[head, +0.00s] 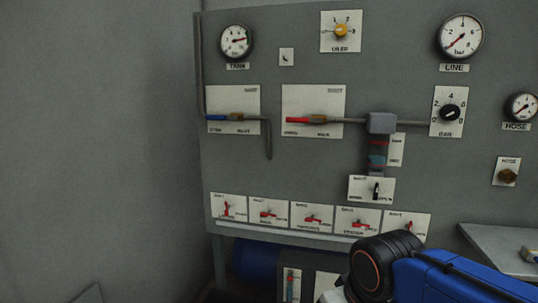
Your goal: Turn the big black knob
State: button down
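A round black knob (449,113) sits on a white plate (439,94) with number marks around it, on the right part of the grey upright panel. Its pointer direction is too small to tell for sure. The plate is below the LINE gauge (460,37). A smaller black lever (376,190) stands about upright on another white plate, lower and to the left. My arm's blue and black links show at the bottom right, below the knob in the picture. My gripper is not in view, and nothing covers the knob.
The panel also carries a yellow knob (341,31), a blue-handled valve (217,117), a red-handled valve (302,120), a brass knob (507,175) and a row of red levers (313,219). A grey ledge (500,247) is at lower right. The left wall is bare.

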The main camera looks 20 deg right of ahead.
aim_at(449, 112)
jog(key=z, duration=1.35)
